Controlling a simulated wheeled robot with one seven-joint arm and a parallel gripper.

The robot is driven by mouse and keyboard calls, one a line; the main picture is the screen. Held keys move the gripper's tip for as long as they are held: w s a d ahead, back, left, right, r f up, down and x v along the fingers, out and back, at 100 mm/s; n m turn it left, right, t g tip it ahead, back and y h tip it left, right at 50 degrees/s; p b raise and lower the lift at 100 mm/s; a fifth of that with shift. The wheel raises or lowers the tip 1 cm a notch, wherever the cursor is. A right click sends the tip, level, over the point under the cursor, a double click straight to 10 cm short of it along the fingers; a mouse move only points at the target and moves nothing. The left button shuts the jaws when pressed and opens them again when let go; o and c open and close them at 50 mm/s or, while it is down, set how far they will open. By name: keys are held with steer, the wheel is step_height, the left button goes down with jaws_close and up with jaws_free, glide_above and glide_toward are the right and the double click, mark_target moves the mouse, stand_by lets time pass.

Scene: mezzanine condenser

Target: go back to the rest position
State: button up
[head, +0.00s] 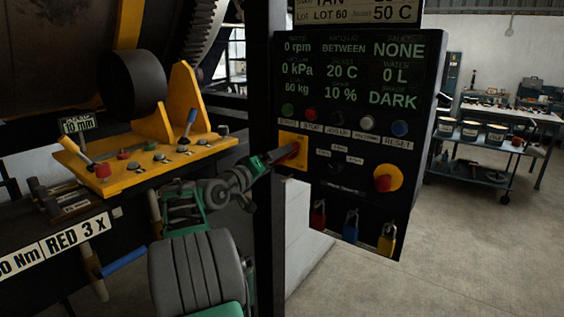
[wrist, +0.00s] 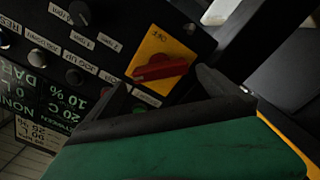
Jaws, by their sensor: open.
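My gripper (head: 282,156) is raised in front of the left side of the black control panel (head: 345,215). In the wrist view my gripper (wrist: 163,78) is open, with its two dark fingers apart and nothing held. A red rotary handle (wrist: 162,69) on a yellow plate (wrist: 152,44) shows between and just beyond the fingertips. In the head view the yellow plate (head: 302,140) is partly hidden by my gripper. I cannot tell whether the fingers touch the handle.
A yellow bracket (head: 150,172) with small levers and knobs stands left of my arm. Several padlocks, one blue (head: 350,226), hang below the panel. A dark post (head: 266,240) stands beside it. A cart (head: 470,170) stands back right; the floor (head: 465,250) before it is clear.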

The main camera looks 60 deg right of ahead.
steer(key=shift+w+a, duration=0.15)
steer(key=shift+a, duration=0.9)
